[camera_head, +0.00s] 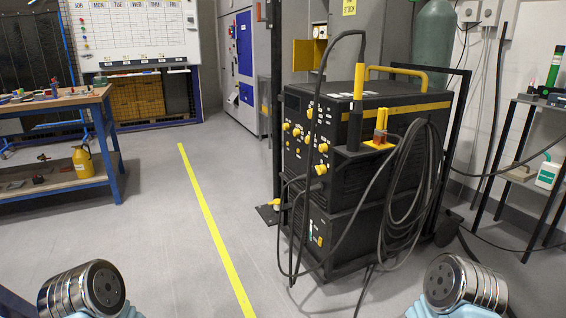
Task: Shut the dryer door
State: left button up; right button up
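I cannot make out a thing that is clearly the dryer or its door. A tall grey cabinet (268,68) at the back has a blue panel (244,43) on its front; I cannot tell whether this is the dryer. A small yellow box (307,54) stands out at its right, partly behind the black machine. Rounded metal parts of my two arms show at the bottom left and bottom right. Neither gripper's fingers are in view.
A black welding machine (345,222) with coiled cables (408,195) blocks the middle right. A blue workbench (60,186) stands left, a shelf (525,176) right. Grey floor with a yellow line (212,230) is clear between bench and machine.

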aim_at(303, 48)
jog(key=i+j+u, duration=0.1)
jog(key=i+u, duration=0.2)
jog(key=i, duration=0.3)
jog(key=i+u, duration=0.35)
jog(key=i, duration=0.3)
jog(key=i+l+u, duration=0.3)
jog(key=i, duration=0.3)
jog(key=i+z, duration=0.1)
jog(key=i, duration=1.2)
jog(key=i+j, duration=0.2)
jog(key=i, duration=1.15)
jog(key=i+z, duration=0.2)
jog(key=i, duration=0.25)
jog(key=i+z, duration=0.25)
jog(key=i, duration=0.25)
jog(key=i+j+z, duration=0.2)
jog(key=i, duration=0.25)
jog(key=i+j+z, duration=0.2)
jog(key=i, duration=0.25)
jog(key=i+j+z, duration=0.1)
jog(key=i+z, duration=0.3)
jog(key=i+j+z, duration=0.15)
jog(key=i+z, duration=0.25)
jog(key=i+j+z, duration=0.25)
jog(key=z, duration=0.15)
jog(key=i+j+z, duration=0.25)
jog(key=j+z, duration=0.15)
